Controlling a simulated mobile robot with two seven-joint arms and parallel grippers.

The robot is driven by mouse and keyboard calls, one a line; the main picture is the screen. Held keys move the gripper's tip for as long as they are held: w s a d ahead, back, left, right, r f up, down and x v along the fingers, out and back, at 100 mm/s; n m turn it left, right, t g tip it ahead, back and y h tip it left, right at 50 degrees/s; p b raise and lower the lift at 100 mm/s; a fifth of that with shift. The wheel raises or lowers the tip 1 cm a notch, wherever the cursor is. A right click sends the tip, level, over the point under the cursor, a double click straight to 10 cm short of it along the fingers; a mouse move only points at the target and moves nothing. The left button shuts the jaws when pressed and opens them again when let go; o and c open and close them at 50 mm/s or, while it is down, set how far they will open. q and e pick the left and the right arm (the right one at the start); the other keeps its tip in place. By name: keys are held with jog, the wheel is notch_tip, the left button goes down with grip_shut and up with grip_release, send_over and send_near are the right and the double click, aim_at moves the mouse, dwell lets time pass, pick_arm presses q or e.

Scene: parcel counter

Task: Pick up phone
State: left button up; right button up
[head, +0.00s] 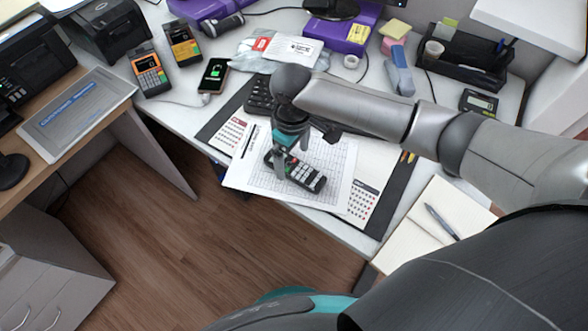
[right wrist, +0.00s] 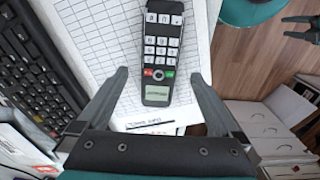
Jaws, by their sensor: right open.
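A dark cordless phone handset (head: 305,176) with light keys lies on a printed sheet (head: 336,187) on the desk. In the right wrist view the phone (right wrist: 161,50) shows its keypad and small screen, lying lengthwise between the two fingers. My right gripper (head: 284,160) is open, pointing down over the phone, and hides part of it. In the right wrist view its fingers (right wrist: 160,76) stand apart on either side of the handset, with nothing gripped. At that view's right edge, dark finger-like parts (right wrist: 300,27) look like my left gripper; their opening is unclear.
A black keyboard (head: 260,95) lies just behind the sheet. A smartphone (head: 213,75) on a cable and card terminals (head: 150,74) stand at the back left. An open notebook with a pen (head: 437,216) lies right. The desk's front edge is close to the sheet.

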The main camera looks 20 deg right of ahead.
aim_at(293, 166)
notch_tip(293, 166, down, 3)
jog(key=shift+f+b, duration=0.1)
jog(key=shift+b, duration=0.4)
grip_shut()
dwell(0.4)
